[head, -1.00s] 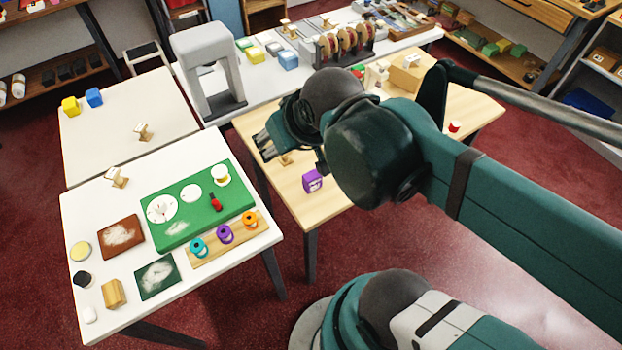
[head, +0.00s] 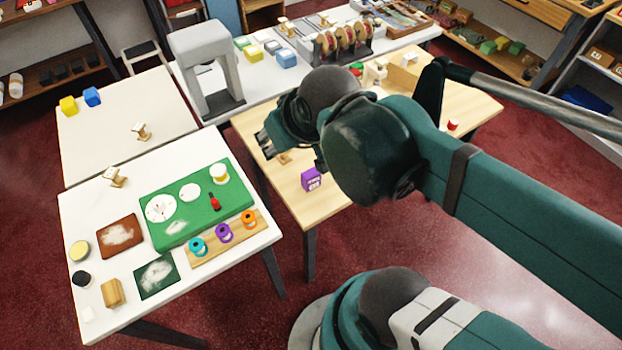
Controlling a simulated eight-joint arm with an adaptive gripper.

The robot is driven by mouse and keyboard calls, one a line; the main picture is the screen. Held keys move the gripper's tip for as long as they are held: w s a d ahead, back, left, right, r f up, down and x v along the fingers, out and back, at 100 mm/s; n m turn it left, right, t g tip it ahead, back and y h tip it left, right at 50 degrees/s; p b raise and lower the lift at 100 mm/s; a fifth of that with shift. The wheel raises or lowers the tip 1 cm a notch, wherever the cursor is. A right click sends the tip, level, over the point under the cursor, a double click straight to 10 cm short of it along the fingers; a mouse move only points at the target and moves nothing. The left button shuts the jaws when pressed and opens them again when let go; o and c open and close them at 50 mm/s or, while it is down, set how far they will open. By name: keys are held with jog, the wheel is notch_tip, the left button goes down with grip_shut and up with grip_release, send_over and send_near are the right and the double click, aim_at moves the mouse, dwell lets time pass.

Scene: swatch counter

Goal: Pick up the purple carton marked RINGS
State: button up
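The purple carton (head: 312,180) stands on the light wooden table, near its front left edge. White marking shows on its front, too small to read. My gripper (head: 264,145) is over the left edge of the same table, to the upper left of the carton and apart from it. Its fingers point left and look parted, with nothing seen between them. My arm hides part of the table to the right of the carton.
The wooden table (head: 310,208) also bears a red-and-white item (head: 453,125) at right. A white table (head: 75,212) at left holds a green mat (head: 180,233) and a spool rack (head: 214,253). A grey arch (head: 205,65) stands behind.

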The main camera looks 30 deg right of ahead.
jog(key=w+f+n, duration=0.1)
jog(key=f+n, duration=0.1)
jog(key=n+g+h, duration=0.4)
jog(key=n+g, duration=0.3)
jog(key=n, duration=0.9)
send_near(311, 173)
notch_tip(311, 173, down, 2)
jog(key=shift+d+f+p, duration=0.2)
jog(key=shift+p, duration=0.25)
jog(key=shift+h, duration=0.3)
jog(key=shift+b+x, duration=0.3)
jog(key=shift+x, duration=1)
jog(key=shift+b+x, duration=0.85)
jog(key=shift+x, duration=1.75)
